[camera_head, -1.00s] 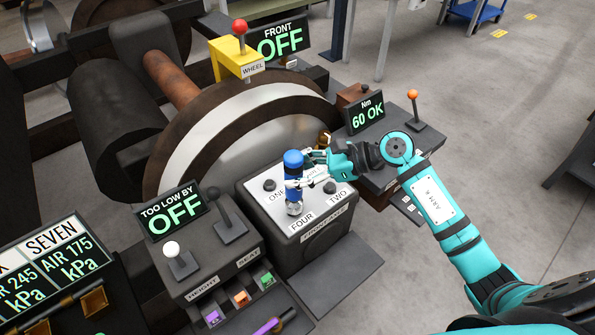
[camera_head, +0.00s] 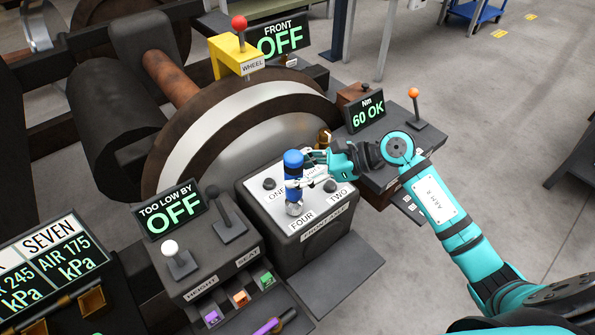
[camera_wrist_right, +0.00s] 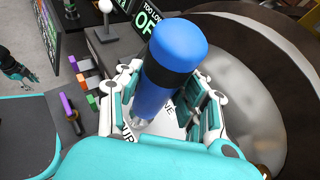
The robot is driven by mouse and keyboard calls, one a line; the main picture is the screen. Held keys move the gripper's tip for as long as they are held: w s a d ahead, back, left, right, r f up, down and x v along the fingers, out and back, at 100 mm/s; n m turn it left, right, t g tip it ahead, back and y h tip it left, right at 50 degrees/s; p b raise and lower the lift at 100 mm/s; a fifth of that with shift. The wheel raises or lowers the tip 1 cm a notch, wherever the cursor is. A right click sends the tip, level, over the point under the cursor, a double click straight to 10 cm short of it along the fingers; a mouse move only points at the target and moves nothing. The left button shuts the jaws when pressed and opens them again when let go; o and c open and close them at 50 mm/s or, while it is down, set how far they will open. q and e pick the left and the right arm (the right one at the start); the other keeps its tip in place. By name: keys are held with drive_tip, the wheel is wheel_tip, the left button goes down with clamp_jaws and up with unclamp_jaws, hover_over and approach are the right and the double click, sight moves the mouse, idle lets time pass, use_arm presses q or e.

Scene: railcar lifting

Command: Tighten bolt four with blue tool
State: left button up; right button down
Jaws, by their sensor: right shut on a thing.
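The blue tool (camera_head: 293,165) stands near upright over the front axle box (camera_head: 322,238), with its silver socket (camera_head: 294,208) down at the spot beside the label FOUR. Bolt four is hidden under the socket; I cannot tell how it is seated. My right gripper (camera_head: 305,165) is shut around the blue tool from the right, and in the right wrist view the tool (camera_wrist_right: 172,60) sits between both fingers. Bolt heads show near ONE (camera_head: 269,184) and TWO (camera_head: 330,186). The Nm display (camera_head: 366,113) reads 60 OK. My left gripper (camera_wrist_right: 15,68) shows small at the left of the wrist view.
A console with levers (camera_head: 205,262) and a TOO LOW BY display (camera_head: 173,209) reading OFF stands left of the box. The large wheel (camera_head: 230,110) rises behind it. An orange-knobbed lever (camera_head: 414,105) stands at right.

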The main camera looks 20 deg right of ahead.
sight(298, 155)
drive_tip(key=shift+f+b, duration=0.85)
drive_tip(key=shift+f, duration=0.05)
idle(1.6)
drive_tip(key=shift+r, duration=0.15)
drive_tip(key=shift+r+p, duration=1.95)
drive_tip(key=shift+r, duration=1.55)
